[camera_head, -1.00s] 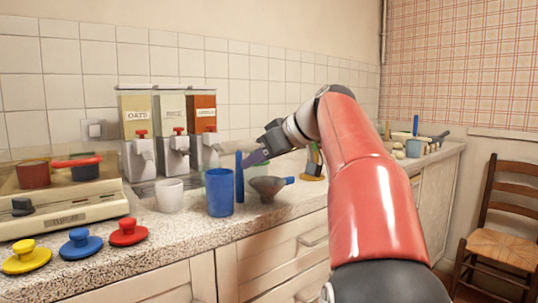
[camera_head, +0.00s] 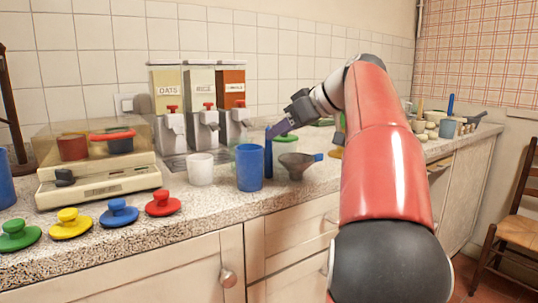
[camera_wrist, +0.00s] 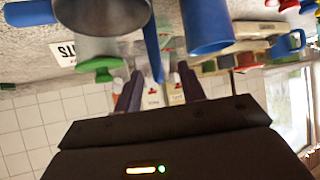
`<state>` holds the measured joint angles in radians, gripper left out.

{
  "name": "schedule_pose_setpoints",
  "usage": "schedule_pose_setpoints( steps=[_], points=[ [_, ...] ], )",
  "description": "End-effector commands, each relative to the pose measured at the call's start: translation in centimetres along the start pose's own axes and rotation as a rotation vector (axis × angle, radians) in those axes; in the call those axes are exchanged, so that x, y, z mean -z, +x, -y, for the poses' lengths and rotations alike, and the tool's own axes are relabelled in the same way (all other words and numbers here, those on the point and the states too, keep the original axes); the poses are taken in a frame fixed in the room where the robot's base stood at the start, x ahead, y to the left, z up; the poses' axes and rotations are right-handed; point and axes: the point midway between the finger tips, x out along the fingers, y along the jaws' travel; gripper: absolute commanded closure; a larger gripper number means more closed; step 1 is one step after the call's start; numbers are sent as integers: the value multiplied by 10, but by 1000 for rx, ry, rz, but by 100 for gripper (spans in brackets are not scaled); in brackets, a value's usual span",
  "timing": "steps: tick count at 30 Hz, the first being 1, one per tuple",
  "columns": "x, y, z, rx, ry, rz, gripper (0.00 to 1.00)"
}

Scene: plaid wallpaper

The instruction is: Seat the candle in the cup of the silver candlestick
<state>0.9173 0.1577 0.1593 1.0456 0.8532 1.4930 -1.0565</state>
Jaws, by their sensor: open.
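A thin dark-blue upright stick (camera_head: 268,158), which looks like the candle, stands on the counter between a blue cup (camera_head: 250,168) and a grey funnel-like vessel (camera_head: 296,163) with a blue handle. My gripper (camera_head: 281,128) is open at the stick's upper end, coming from the right. In the wrist view, which is upside down, the stick (camera_wrist: 152,45) reaches between the two fingertips. I cannot tell whether they touch it. I cannot make out a silver candlestick for certain; a yellowish round base (camera_head: 336,153) is partly hidden behind my arm.
A white cup (camera_head: 200,169) stands left of the blue cup. Dispensers (camera_head: 199,95) stand behind. Several coloured knobbed lids (camera_head: 119,212) line the front edge, by a cooker-like box (camera_head: 100,175). Pale items (camera_head: 447,128) and a chair (camera_head: 515,225) are at the right.

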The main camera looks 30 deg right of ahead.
Motion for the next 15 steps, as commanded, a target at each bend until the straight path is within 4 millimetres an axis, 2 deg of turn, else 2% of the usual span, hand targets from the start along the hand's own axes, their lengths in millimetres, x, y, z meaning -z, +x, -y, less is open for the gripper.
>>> schedule_pose_setpoints(
  steps=[15],
  points=[
    [-2,67,-6,3,0,1,60]
  ],
)
